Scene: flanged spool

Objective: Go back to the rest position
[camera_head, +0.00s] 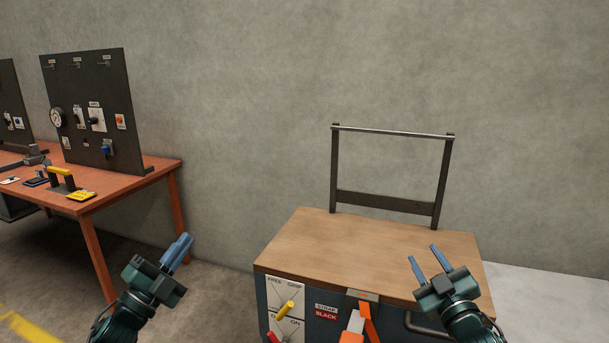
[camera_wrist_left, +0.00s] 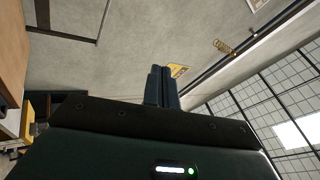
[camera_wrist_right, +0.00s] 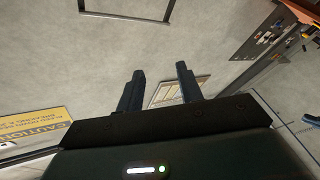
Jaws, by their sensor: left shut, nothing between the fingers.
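My left gripper (camera_head: 180,251) is in the air left of the wooden-topped cabinet in the head view. Its blue fingers are together and empty; they also show closed in the left wrist view (camera_wrist_left: 161,88). My right gripper (camera_head: 426,256) is in front of and over the right part of the cabinet's top. Its fingers are apart with nothing between them, as the right wrist view (camera_wrist_right: 160,85) also shows. No flanged spool can be made out in any view.
The cabinet (camera_head: 380,246) has a bare wooden top and a dark upright frame (camera_head: 392,131) at its back. Its front carries a yellow lever (camera_head: 285,310) and an orange strap piece (camera_head: 355,325). A red-brown table (camera_head: 120,190) with a dark panel (camera_head: 90,100) stands at left.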

